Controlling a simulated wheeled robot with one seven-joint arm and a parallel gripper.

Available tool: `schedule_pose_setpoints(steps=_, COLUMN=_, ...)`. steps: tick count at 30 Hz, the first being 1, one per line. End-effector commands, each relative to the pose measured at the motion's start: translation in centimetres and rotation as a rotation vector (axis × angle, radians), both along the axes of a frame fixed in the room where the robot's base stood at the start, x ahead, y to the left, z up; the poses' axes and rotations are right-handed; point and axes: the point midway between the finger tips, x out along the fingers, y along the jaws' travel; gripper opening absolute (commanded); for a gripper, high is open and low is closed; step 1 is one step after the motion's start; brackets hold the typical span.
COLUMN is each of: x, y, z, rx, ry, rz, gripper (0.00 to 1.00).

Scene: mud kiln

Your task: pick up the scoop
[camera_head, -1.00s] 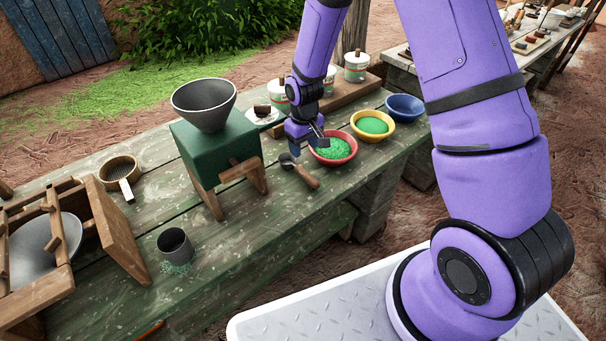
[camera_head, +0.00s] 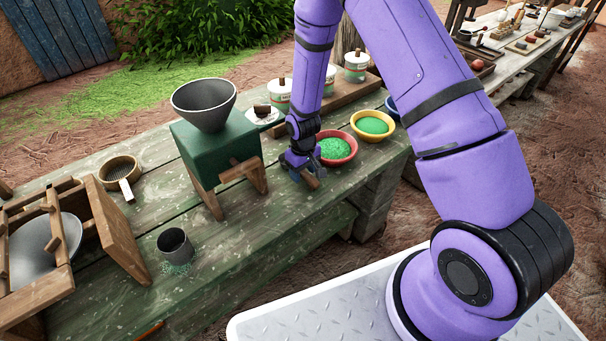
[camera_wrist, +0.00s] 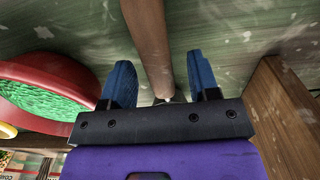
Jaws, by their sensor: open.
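The scoop (camera_head: 312,182) lies on the green table, its wooden handle showing just past my gripper in the head view. In the wrist view the scoop's handle (camera_wrist: 150,45) runs between the two blue fingers of my gripper (camera_wrist: 162,85), with a gap on each side. My gripper (camera_head: 300,175) is open, low over the table, and straddles the handle. The scoop's metal head is mostly hidden by my gripper in both views.
A red bowl of green granules (camera_head: 337,148) stands close beside my gripper. A yellow bowl (camera_head: 374,124) is behind it. A green hopper with a grey funnel (camera_head: 204,104) on wooden legs stands left.

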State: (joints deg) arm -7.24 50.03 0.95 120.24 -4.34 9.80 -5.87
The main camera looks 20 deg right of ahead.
Motion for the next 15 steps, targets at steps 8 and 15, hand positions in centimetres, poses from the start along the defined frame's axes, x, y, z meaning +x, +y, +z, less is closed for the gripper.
schedule_pose_setpoints(steps=8, x=0.02, y=0.01, z=-0.07, rx=0.000, ry=-0.001, rz=0.000, gripper=0.46)
schedule_pose_setpoints(steps=15, x=0.02, y=0.01, z=-0.06, rx=0.000, ry=-0.001, rz=0.000, gripper=0.00)
